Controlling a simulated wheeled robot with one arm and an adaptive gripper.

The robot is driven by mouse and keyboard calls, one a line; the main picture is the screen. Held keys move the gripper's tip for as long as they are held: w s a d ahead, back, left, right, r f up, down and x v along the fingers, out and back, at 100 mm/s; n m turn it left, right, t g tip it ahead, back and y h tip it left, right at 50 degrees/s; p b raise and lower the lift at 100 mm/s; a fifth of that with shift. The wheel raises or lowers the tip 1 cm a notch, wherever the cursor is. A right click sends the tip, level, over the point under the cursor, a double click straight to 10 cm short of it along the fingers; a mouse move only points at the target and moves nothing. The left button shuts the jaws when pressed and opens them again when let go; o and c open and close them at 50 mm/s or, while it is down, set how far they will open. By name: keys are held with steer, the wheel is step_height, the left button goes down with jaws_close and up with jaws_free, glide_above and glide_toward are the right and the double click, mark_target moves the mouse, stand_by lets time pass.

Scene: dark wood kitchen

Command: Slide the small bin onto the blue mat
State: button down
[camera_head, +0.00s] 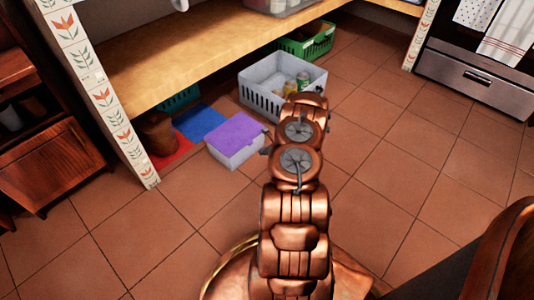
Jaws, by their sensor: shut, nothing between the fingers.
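A small white bin with a purple top (236,144) stands on the tiled floor, just in front and to the right of the blue mat (199,122). The mat lies flat at the edge of the low wooden shelf, and the bin appears to be beside it, not on it. My gripper (267,143) is mostly hidden behind my copper-coloured arm. Only a small dark part shows close to the bin's right side. It is shut and holds nothing; I cannot tell whether it touches the bin.
A red mat (181,158) with a brown pot (158,134) lies left of the blue mat. A grey crate (262,107) holding jars and cans stands behind right. A green crate (320,47) is farther back. A tiled post (103,97) borders the left. Floor in front is clear.

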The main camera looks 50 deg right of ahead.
mark_target(251, 148)
steer(key=b+x, duration=0.1)
steer(key=x, duration=0.2)
steer(key=shift+w+d+r, duration=0.15)
steer(key=shift+w+r, duration=0.05)
steer(key=shift+w+r+b, duration=0.15)
steer(key=shift+w+b, duration=0.55)
steer(key=shift+w, duration=0.9)
